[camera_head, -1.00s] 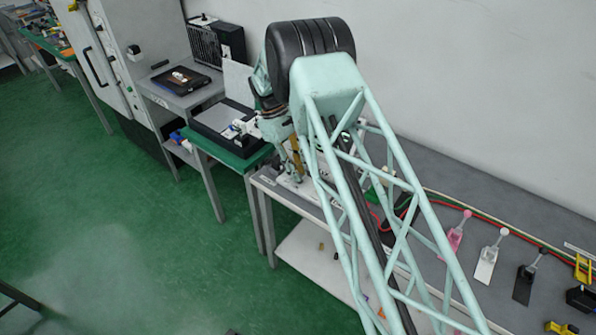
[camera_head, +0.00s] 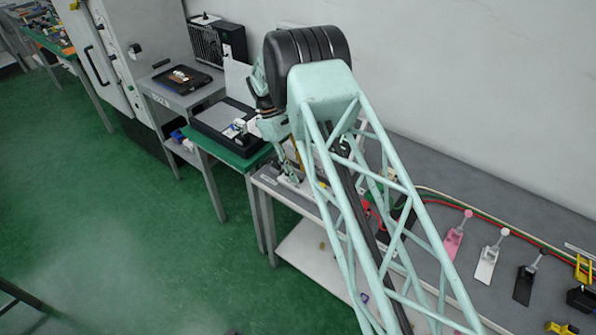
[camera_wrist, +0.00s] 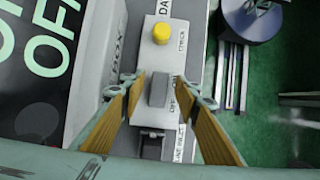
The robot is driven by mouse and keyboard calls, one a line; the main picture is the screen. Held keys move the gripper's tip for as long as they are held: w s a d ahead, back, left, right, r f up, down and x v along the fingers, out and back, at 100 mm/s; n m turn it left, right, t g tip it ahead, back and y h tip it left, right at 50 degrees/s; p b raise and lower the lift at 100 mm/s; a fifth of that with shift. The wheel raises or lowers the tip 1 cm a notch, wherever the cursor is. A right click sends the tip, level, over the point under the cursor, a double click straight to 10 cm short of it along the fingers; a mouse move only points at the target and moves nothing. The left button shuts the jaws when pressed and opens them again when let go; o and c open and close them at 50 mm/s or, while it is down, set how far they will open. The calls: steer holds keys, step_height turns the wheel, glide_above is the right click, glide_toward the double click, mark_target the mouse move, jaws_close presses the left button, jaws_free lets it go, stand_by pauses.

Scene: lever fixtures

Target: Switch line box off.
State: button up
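In the wrist view, a light grey box (camera_wrist: 98,72) with the partly hidden word "BOX" has a narrow grey panel along it. The panel carries a round yellow knob (camera_wrist: 161,33) at the top and a small upright grey lever block (camera_wrist: 158,90) lower down. My gripper (camera_wrist: 158,80) is open, its tan-padded fingers on either side of the lever block, with gaps visible on both sides. In the head view my gripper (camera_head: 289,172) is low at the left end of the grey bench, and the box there is mostly hidden behind my arm.
A black sign with "OFF" lettering (camera_wrist: 45,55) lies left of the box. Pink (camera_head: 455,240), white (camera_head: 487,265) and black (camera_head: 525,283) levers stand along the bench to the right. A green-topped table (camera_head: 225,152) adjoins on the left.

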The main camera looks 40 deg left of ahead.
steer(key=shift+r, duration=0.1)
steer(key=v, duration=1.2)
stand_by(0.7)
